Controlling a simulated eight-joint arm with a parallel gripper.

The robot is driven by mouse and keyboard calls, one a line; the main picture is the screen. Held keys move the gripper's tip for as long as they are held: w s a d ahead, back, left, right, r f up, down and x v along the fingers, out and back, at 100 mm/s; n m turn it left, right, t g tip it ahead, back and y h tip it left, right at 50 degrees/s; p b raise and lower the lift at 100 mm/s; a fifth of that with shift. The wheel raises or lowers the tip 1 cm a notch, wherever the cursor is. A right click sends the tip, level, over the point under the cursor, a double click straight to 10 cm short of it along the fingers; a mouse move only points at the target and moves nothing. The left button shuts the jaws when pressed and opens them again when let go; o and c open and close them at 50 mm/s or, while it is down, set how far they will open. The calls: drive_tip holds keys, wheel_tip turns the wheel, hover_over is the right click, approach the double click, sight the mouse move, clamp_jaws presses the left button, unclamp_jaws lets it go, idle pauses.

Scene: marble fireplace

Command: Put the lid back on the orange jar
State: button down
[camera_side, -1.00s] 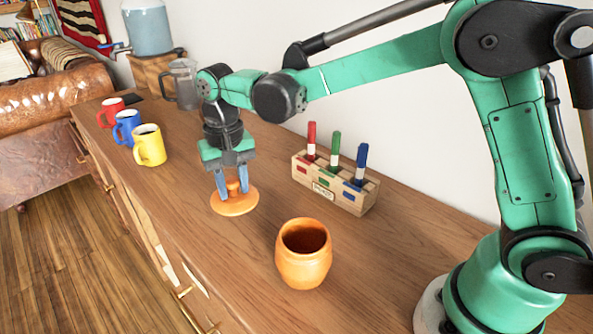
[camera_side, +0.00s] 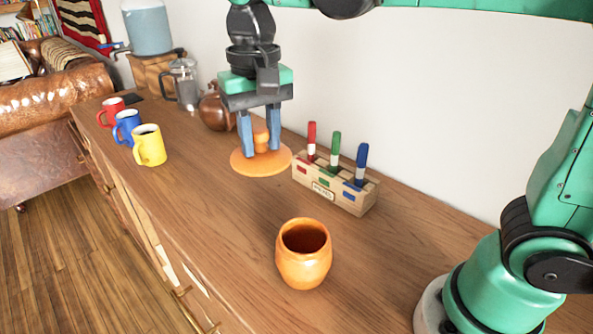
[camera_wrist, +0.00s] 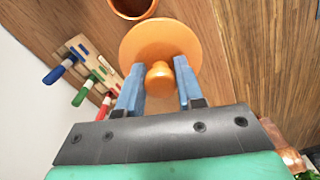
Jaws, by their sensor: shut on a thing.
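The orange jar (camera_side: 303,258) stands upright and open on the wooden cabinet top, at the lower middle of the side view. Its dark inside shows. My gripper (camera_side: 260,148) is shut on the knob of the orange lid (camera_side: 250,166), with one blue finger on each side. The lid is roughly level and held above the wood, behind and left of the jar. In the wrist view my gripper (camera_wrist: 159,88) holds the lid (camera_wrist: 150,40) by its knob. The jar (camera_wrist: 133,5) shows partly at the top edge there, beyond the lid.
A marker holder (camera_side: 335,190) with red, green and blue markers stands right of the lid. Red, blue and yellow (camera_side: 149,146) mugs line the left. A glass press (camera_side: 185,82) and a brown pot (camera_side: 215,110) stand behind. The wood left of the jar is clear.

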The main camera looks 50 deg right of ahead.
drive_tip(key=s+d+f, duration=0.1)
drive_tip(key=s+f, duration=0.5)
drive_tip(key=f, duration=0.3)
drive_tip(key=shift+s+f, duration=0.35)
drive_tip(key=shift+d+f, duration=0.1)
drive_tip(key=shift+f, duration=0.05)
idle(1.8)
unclamp_jaws()
idle(0.5)
wheel_tip(320, 180, up, 7)
idle(1.0)
